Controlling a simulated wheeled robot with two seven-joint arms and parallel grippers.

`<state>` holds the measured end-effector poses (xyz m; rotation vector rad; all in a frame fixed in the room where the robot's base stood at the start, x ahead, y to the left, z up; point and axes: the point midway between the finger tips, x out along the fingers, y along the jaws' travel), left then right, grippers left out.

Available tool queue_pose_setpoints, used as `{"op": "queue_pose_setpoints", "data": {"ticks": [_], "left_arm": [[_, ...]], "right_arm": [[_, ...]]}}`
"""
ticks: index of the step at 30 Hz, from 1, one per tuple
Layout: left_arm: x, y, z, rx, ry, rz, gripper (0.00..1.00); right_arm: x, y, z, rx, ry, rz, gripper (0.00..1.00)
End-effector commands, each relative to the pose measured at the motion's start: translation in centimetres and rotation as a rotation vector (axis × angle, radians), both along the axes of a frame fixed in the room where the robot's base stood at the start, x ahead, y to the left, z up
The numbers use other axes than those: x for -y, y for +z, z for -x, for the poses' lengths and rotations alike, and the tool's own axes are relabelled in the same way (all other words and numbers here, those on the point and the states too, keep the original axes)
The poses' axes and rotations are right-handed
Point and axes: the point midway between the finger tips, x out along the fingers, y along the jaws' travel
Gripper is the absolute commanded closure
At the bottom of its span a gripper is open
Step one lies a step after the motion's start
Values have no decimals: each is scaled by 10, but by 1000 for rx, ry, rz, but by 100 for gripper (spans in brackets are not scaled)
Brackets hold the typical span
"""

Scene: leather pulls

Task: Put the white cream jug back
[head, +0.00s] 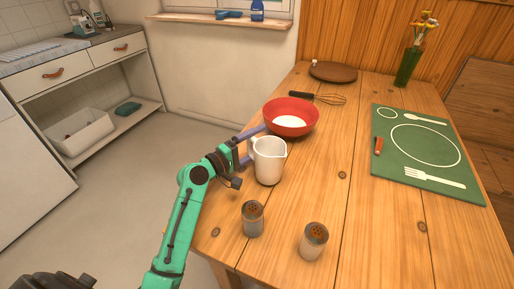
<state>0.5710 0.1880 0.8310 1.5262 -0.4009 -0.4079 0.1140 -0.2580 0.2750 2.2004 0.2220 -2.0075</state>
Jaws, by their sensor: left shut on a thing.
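The white cream jug (269,161) is upright at the left edge of the wooden table, just in front of a red bowl (291,117) with white contents. My left gripper (247,149) reaches in from the left and is shut on the jug at its handle side. The handle is partly hidden by the fingers. I cannot tell whether the jug's base touches the table or is slightly above it. My right gripper is not in view.
Two shakers (253,218) (314,241) stand in front of the jug. A green placemat (428,191) and a flower vase (408,66) are at the right. The table's middle is clear.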

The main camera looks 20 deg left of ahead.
Motion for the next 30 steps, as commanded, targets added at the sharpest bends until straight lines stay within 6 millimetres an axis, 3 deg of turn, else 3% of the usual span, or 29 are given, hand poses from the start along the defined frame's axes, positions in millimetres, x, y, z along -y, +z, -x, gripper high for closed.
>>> {"op": "queue_pose_setpoints", "data": {"ticks": [2, 11, 12, 13, 22, 30], "left_arm": [[0, -9, 0, 2, 1, 1, 96], [0, -11, 0, 2, 1, 0, 96], [0, -12, 0, 1, 1, 0, 4], [0, -11, 0, 1, 0, 0, 0], [0, -6, 0, 1, 1, 0, 0], [-22, -11, 37, -1, 3, -3, 0]], "right_arm": [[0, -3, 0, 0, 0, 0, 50], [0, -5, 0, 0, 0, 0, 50], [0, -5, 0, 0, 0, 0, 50], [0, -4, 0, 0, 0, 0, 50], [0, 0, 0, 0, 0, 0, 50], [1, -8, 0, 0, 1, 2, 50]]}}
